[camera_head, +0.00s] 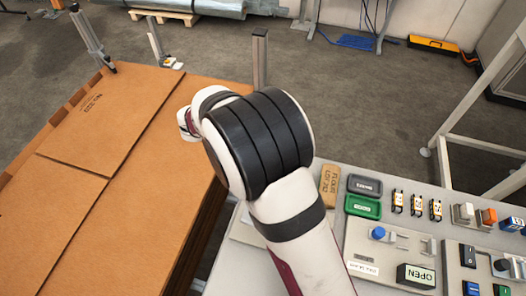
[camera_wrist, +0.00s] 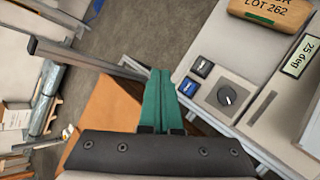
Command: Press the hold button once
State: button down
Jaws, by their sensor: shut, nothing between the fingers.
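My gripper (camera_wrist: 158,72) shows in the wrist view as two teal fingers pressed together, with nothing between them. In the head view it is hidden behind my arm. I cannot tell which one is the hold button.
Cardboard (camera_head: 110,180) fills the left.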

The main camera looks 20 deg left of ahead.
notch_tip(320, 180, down, 8)
jog(key=shift+f, duration=0.25)
dwell(2.1)
jog(key=shift+f, duration=0.4)
jog(key=shift+f, duration=0.5)
dwell(0.5)
jog(key=shift+r, duration=0.95)
jog(key=shift+r, duration=2.5)
